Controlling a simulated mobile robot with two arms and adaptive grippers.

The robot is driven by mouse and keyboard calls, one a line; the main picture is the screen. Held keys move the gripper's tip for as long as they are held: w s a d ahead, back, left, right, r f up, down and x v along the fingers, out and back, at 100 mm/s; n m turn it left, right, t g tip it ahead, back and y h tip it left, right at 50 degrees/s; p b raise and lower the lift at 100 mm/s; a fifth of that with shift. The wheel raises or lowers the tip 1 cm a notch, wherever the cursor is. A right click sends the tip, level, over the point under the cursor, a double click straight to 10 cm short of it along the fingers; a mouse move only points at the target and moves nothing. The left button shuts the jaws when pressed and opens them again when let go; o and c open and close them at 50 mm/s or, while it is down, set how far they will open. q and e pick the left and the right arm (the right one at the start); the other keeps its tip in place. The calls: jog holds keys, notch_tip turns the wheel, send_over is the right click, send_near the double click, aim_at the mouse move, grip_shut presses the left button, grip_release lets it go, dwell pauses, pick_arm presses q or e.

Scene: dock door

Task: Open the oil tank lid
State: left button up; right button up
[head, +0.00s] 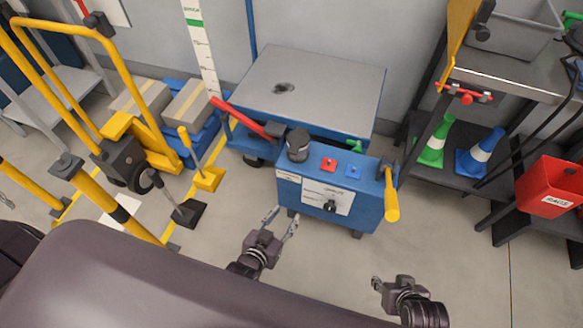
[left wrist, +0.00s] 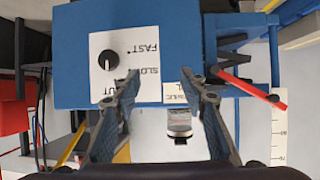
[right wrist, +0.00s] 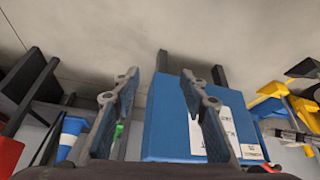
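The blue oil tank unit (head: 330,185) stands in the middle of the head view, in front of the grey lift platform. A dark round cap (head: 298,143), which looks like the lid, sits upright on its top at the left. The cap also shows below the tank in the left wrist view (left wrist: 179,122), between the fingers. My left gripper (head: 281,219) is open and empty, in front of the tank and apart from the cap. My right gripper (head: 378,284) is open and empty, lower right of the tank. The tank is ahead of it in the right wrist view (right wrist: 175,125).
A red lever (head: 240,117) reaches the tank's left side, near the cap. A yellow-handled lever (head: 391,195) is on its right side. The front panel has a black knob (head: 330,206). A shelf with cones (head: 480,150) and a red bin (head: 550,187) stand right.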

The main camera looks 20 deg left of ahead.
pick_arm(q)
jog(key=w+r+t+b, duration=0.3)
jog(key=w+r+b, duration=0.1)
jog(key=r, duration=0.1)
jog(key=n+t+y+b, duration=0.1)
jog(key=t+b, duration=0.1)
jog(key=b, duration=0.1)
send_near(297, 141)
jog(key=shift+w+f+b, duration=0.15)
jog(key=shift+w+b, duration=0.25)
jog(key=shift+w, duration=0.8)
jog(key=shift+w+f+b, duration=0.15)
jog(key=shift+w+b, duration=0.25)
jog(key=shift+w, duration=0.85)
pick_arm(e)
jog(key=w+a+r+t+y, duration=0.1)
jog(key=w+r+t, duration=0.2)
jog(key=r, duration=0.6)
jog(key=w+a+r+t+y, duration=0.1)
jog(key=w+r+t, duration=0.3)
jog(key=r, duration=0.5)
jog(key=shift+w+a+r, duration=0.2)
jog(key=shift+w+a, duration=0.45)
jog(key=shift+w, duration=0.3)
pick_arm(q)
grip_shut()
